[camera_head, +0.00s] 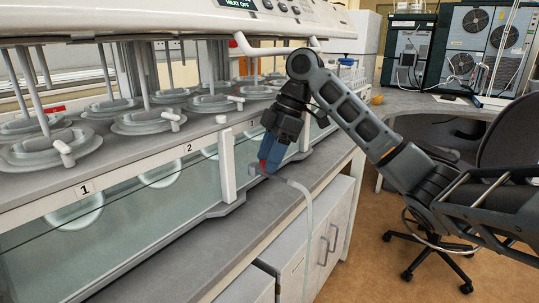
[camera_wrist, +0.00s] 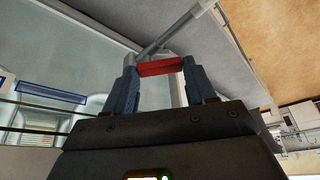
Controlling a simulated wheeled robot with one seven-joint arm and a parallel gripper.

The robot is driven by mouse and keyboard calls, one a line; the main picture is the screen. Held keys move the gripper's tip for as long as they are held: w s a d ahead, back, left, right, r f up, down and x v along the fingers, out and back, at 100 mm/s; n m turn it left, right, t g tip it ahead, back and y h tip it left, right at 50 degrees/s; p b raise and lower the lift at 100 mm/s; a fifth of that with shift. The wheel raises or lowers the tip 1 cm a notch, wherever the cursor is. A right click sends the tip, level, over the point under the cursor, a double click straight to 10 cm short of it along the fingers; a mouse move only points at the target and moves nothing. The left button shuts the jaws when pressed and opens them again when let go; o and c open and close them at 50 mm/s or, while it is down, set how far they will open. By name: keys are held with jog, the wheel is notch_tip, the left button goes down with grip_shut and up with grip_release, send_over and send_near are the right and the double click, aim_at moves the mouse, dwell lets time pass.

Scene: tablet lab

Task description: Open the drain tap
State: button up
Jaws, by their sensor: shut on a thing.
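The drain tap has a red handle (camera_wrist: 160,67), seen between my fingers in the wrist view; a bit of red also shows in the head view (camera_head: 264,166). My gripper (camera_wrist: 156,80) is shut on the red handle, one blue finger at each end of it. In the head view my gripper (camera_head: 270,152) points down at the front of the glass bath. A pale hose (camera_head: 307,225) leads from the tap over the bench edge and hangs down. The tap's body is mostly hidden by my fingers.
The dissolution bath (camera_head: 150,215) with numbered vessels stands at the left. Grey bench top (camera_head: 320,170) is bare in front of it, above white cabinets (camera_head: 325,245). An office chair (camera_head: 480,185) stands at the right, instruments (camera_head: 470,45) behind.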

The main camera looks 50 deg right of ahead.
jog(key=o, duration=1)
jog(key=shift+o, duration=0.2)
jog(key=v, duration=0.7)
jog(key=shift+d+r, duration=0.2)
jog(key=shift+r, duration=0.15)
jog(key=shift+s, duration=0.15)
